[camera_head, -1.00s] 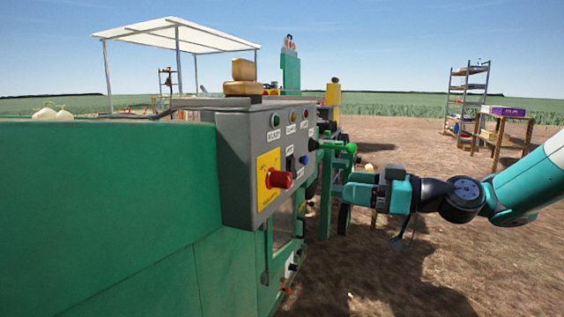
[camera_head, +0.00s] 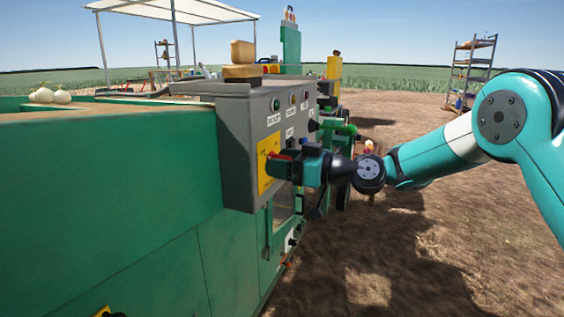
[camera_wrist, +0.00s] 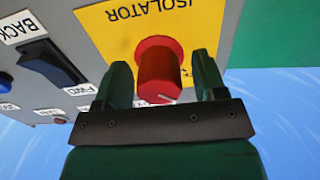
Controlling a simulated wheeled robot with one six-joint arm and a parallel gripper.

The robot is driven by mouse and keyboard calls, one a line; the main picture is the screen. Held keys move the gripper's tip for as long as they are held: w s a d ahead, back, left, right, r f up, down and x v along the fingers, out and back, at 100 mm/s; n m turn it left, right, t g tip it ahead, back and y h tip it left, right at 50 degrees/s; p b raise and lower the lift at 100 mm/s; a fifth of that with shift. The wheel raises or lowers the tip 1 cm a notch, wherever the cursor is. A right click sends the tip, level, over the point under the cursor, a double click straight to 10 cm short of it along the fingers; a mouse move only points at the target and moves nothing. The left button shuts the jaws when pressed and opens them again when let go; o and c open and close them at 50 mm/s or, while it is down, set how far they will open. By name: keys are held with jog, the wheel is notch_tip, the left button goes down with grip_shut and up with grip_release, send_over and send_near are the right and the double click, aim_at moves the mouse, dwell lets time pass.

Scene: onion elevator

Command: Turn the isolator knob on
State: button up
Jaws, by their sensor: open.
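The red isolator knob (camera_wrist: 158,68) sits on a yellow plate marked ISOLATOR (camera_wrist: 190,15) in the wrist view. A white mark shows near the knob's lower right edge. My gripper (camera_wrist: 163,80) is open, with one green finger on each side of the knob. Small gaps seem to show between the fingers and the knob; contact is hard to tell. In the head view my gripper (camera_head: 284,164) is at the yellow plate (camera_head: 264,170) on the grey control box (camera_head: 238,130) and hides most of the knob.
A black rocker switch (camera_wrist: 52,63) marked BACK and FWD is left of the yellow plate in the wrist view. A blue button (camera_wrist: 5,82) lies further left. Onions (camera_head: 50,96) lie on the green machine (camera_head: 110,170). Open ground is to the right.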

jog(key=c, duration=0.9)
jog(key=shift+m, duration=0.3)
jog(key=m+p, duration=0.2)
jog(key=m, duration=0.1)
jog(key=shift+w+r, duration=0.1)
jog(key=m+p, duration=0.3)
jog(key=m, duration=0.2)
jog(key=m+p, duration=0.4)
jog(key=m, duration=0.1)
jog(key=shift+w, duration=0.1)
jog(key=shift+f+m+p, duration=0.15)
jog(key=shift+m+p, duration=0.55)
jog(key=shift+m, duration=0.35)
jog(key=shift+f+m+p, duration=0.1)
jog(key=shift+m+p, duration=0.55)
jog(key=shift+m, duration=0.4)
